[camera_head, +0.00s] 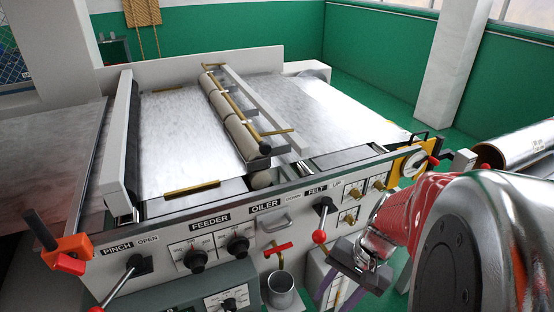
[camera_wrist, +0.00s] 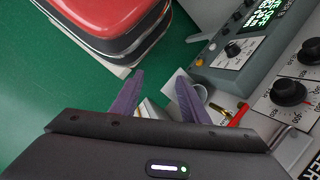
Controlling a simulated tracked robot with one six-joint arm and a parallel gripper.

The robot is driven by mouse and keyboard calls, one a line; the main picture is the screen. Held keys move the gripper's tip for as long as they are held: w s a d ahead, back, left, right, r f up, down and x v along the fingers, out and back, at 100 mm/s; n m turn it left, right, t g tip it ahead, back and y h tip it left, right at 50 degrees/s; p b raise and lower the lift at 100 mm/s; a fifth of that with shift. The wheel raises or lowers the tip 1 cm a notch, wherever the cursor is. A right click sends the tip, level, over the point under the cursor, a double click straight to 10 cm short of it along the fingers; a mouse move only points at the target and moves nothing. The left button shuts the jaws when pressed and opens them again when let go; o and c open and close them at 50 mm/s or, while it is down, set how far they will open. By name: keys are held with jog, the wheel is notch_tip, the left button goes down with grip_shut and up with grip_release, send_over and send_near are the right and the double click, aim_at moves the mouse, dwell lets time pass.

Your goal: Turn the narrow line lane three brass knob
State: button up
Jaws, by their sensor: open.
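Several small brass knobs (camera_head: 378,184) sit on white plates at the right end of the machine's front panel, right of the FELT lever. Their lane labels are too small to read, so I cannot tell which one is lane three. My gripper (camera_head: 337,287) is open and empty, with its purple fingers pointing down, below and in front of the brass knobs and apart from them. In the wrist view my gripper (camera_wrist: 160,78) shows its two purple fingers spread. No brass knob can be made out clearly between the fingers there.
A red-tipped FELT lever (camera_head: 320,237) and a red-handled tap (camera_head: 278,249) above a metal cup (camera_head: 281,290) are left of my gripper. Black feeder dials (camera_head: 238,246) are farther left. In the wrist view a grey control box (camera_wrist: 240,55) and a red-topped case (camera_wrist: 105,22) flank the fingers.

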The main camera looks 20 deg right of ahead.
notch_tip(320, 180, down, 3)
jog(key=m+y, duration=0.3)
jog(key=m, duration=0.1)
jog(key=m+t+h, duration=0.7)
jog(key=m+t, duration=1)
jog(key=m, duration=0.4)
send_near(353, 224)
jog(key=s, duration=0.5)
jog(key=shift+w+d+f, duration=0.15)
jog(key=shift+d, duration=0.1)
jog(key=shift+y, duration=0.3)
jog(key=shift+w+a, duration=0.2)
jog(key=shift+w, duration=6.75)
